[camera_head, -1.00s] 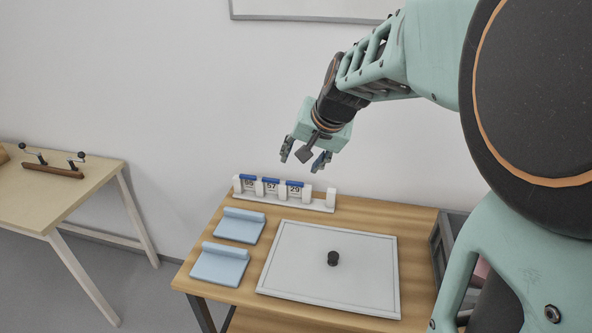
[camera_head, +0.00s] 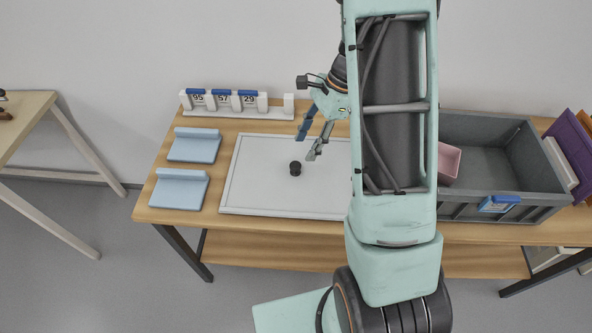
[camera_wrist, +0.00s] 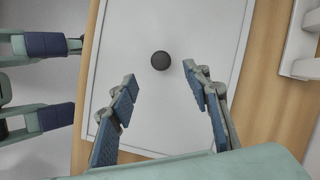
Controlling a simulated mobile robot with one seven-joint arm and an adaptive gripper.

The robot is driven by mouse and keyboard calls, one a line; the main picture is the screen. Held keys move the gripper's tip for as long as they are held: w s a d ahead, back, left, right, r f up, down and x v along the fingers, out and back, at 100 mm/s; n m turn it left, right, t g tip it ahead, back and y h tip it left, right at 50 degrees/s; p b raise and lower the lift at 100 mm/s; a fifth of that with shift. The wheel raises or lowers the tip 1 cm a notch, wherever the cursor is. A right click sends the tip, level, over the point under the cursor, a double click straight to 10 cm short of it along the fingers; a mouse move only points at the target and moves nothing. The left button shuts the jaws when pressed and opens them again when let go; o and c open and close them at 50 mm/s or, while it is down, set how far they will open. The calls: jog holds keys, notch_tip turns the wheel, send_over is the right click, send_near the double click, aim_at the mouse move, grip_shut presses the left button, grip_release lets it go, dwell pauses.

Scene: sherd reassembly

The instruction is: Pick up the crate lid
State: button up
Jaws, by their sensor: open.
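The crate lid (camera_head: 262,190) is a flat pale grey panel with a raised rim and a small black knob (camera_head: 295,168). It lies flat on the wooden table, and my arm hides its right part in the head view. My gripper (camera_head: 308,143) is open and empty, above the lid near the knob. In the wrist view the lid (camera_wrist: 135,38) fills the middle, and the knob (camera_wrist: 160,61) shows just beyond and between the spread fingertips (camera_wrist: 160,75). The fingers do not touch the knob.
A grey open crate (camera_head: 500,165) with a pink block (camera_head: 449,162) inside stands right of my arm. Two light blue holders (camera_head: 178,189) lie left of the lid. A white rack with number tags (camera_head: 222,103) stands behind it. Purple panels (camera_head: 570,158) are at far right.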

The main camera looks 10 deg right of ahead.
aim_at(297, 164)
jog(key=x, duration=0.7)
jog(key=shift+w+f, duration=0.1)
jog(key=shift+f, duration=0.25)
jog(key=shift+c, duration=0.4)
grip_shut()
jog(key=shift+r, duration=0.1)
